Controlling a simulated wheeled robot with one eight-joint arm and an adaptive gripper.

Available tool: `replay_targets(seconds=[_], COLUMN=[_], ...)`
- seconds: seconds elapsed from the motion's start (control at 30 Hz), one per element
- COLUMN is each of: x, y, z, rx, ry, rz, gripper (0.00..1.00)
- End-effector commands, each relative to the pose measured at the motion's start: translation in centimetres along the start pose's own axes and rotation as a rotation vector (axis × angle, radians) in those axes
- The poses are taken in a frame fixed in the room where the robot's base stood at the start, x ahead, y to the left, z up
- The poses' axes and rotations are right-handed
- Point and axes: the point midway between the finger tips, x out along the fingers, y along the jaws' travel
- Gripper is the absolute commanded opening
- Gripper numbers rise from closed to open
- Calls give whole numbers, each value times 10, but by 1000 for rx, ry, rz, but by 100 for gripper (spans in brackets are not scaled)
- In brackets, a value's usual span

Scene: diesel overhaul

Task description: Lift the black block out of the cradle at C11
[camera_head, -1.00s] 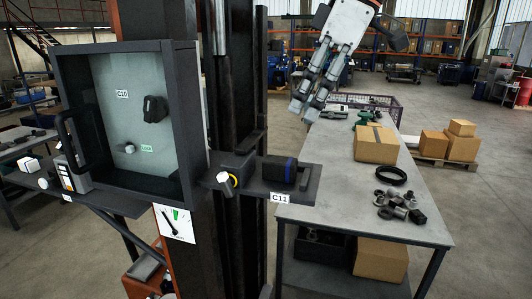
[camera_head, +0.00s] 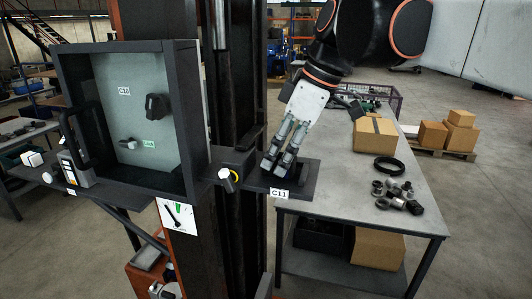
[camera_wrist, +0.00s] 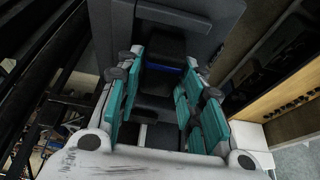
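The cradle at C11 (camera_head: 303,182) is a dark shelf with a white C11 label, on the right of the column. My gripper (camera_head: 276,166) points down over it, its fingertips at the black block. In the head view the fingers mostly hide the block. In the wrist view the black block (camera_wrist: 163,46), with a blue band, lies ahead between the fingertips of my gripper (camera_wrist: 163,62). The fingers stand apart on either side of it. I see no clear contact, and the block appears seated in the cradle.
An open dark-framed cabinet (camera_head: 188,120) is further left. The column (camera_head: 238,230) stands close behind. A grey table (camera_head: 340,195) with a carton (camera_head: 376,141) and loose parts is at right.

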Motion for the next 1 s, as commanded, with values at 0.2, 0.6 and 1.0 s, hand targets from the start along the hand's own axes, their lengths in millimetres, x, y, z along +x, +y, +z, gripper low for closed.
replay_targets(seconds=[0.2, 0.6, 1.0], x=[9, 9, 1], y=[0, 0, 0], z=[0, 0, -3], rx=[0, 0, 0], ry=[0, 0, 0], rz=[0, 0, 0], gripper=[35, 3, 3])
